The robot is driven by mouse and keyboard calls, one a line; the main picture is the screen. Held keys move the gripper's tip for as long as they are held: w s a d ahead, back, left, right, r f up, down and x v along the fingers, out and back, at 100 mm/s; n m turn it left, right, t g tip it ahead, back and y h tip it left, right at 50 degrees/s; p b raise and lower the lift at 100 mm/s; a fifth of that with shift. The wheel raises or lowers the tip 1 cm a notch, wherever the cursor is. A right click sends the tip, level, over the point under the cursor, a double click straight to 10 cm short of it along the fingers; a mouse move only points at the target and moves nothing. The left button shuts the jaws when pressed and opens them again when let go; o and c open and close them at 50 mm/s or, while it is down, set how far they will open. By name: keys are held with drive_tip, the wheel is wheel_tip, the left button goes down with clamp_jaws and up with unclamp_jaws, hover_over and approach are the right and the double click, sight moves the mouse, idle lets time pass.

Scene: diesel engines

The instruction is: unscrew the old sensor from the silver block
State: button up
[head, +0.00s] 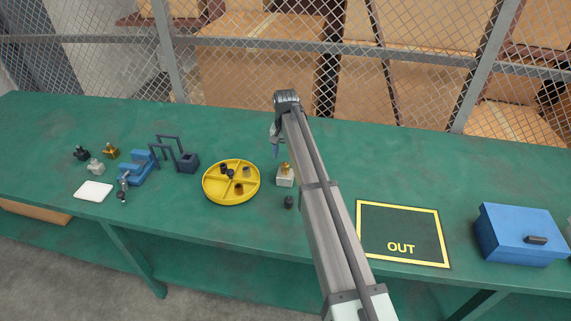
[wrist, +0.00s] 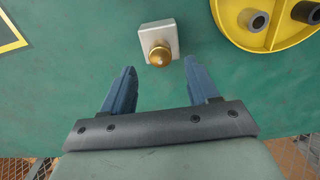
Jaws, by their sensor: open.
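The silver block (head: 285,181) stands on the green bench, right of the yellow tray. The old sensor, a brass-coloured part (head: 284,168), sits upright on top of it. In the wrist view the block (wrist: 152,33) is at the top centre, with the brass sensor (wrist: 159,54) on it. My gripper (head: 276,150) is above the bench, behind the block in the head view. In the wrist view my gripper (wrist: 163,82) is open and empty, its two blue fingers apart and short of the sensor. Whether the sensor's thread is engaged is hidden.
The yellow divided tray (head: 231,201) holds several small dark and brown parts. A small black part (head: 289,202) stands in front of the block. A yellow-framed OUT mat (head: 403,262) and blue box (head: 520,235) lie right. A blue vise (head: 137,171) and fittings are left. Wire mesh stands behind.

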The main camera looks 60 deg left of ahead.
sight(285, 164)
drive_tip(key=shift+f, duration=2.55)
clamp_jaws()
